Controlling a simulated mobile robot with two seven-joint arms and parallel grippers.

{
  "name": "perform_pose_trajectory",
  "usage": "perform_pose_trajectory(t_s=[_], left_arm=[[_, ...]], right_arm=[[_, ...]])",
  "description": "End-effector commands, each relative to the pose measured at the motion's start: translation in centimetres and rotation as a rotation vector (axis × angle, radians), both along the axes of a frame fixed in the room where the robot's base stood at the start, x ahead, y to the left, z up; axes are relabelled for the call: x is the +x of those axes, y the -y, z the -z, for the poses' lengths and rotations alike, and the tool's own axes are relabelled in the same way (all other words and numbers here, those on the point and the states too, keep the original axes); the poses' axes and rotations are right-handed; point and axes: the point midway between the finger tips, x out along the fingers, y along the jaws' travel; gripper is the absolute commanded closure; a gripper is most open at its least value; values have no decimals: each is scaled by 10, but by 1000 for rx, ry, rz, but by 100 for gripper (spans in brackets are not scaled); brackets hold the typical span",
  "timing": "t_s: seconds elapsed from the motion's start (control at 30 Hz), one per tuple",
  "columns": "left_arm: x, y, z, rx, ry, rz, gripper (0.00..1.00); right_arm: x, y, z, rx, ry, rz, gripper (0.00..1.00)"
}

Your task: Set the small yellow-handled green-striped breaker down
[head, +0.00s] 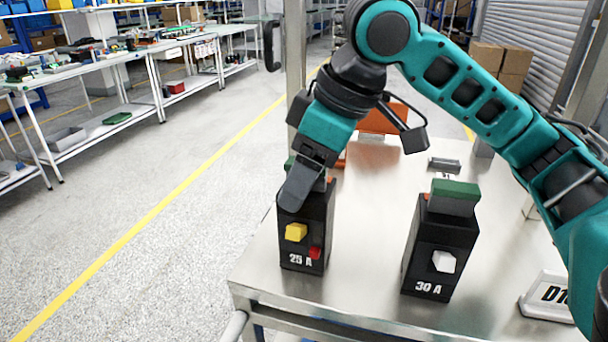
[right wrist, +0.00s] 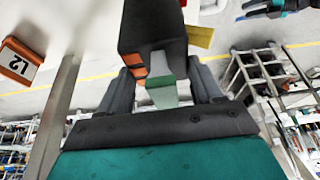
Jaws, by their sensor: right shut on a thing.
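The 25 A breaker is a black upright box (head: 300,247) with a yellow handle (head: 296,232) and a small red button. My right gripper (head: 305,185) comes down from above and is shut on its top. In the right wrist view the breaker's dark body (right wrist: 150,28) stands between the two fingers, with orange parts and a pale green strip showing. The breaker is upright near the left edge of the metal table (head: 360,235); I cannot tell whether its base touches the top. A dark and teal part, seemingly my left gripper (right wrist: 265,8), shows at the wrist view's edge.
A 30 A breaker (head: 437,250) with a white handle and green top stands to the right, apart. A D1 sign (head: 550,293) is at the right front. An orange object (head: 385,118) and a small grey part (head: 444,165) are farther back. Bare tabletop lies between the breakers.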

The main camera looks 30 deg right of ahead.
Motion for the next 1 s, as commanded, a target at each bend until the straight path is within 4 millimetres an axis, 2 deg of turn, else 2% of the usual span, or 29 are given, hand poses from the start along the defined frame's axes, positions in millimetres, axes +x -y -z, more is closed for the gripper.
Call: perform_pose_trajectory(t_s=[0.17,0.2,0.4,0.43,0.73,0.87,1.0], left_arm=[[0,0,-1,0,0,0,57],[0,0,0,0,0,0,57],[-2,0,1,0,-4,-1,57],[-2,0,1,0,-4,-1,57],[-4,0,2,0,-8,0,57],[-4,0,-4,0,-8,0,57],[-4,0,-12,0,-8,0,57]], right_arm=[[0,0,2,1,2,0,100],[0,0,2,0,-1,0,31],[0,0,2,0,-1,0,12],[0,0,2,0,-1,0,9],[0,0,-1,1,2,0,9],[-4,4,-18,2,3,1,9],[-12,11,-47,1,4,2,9]])
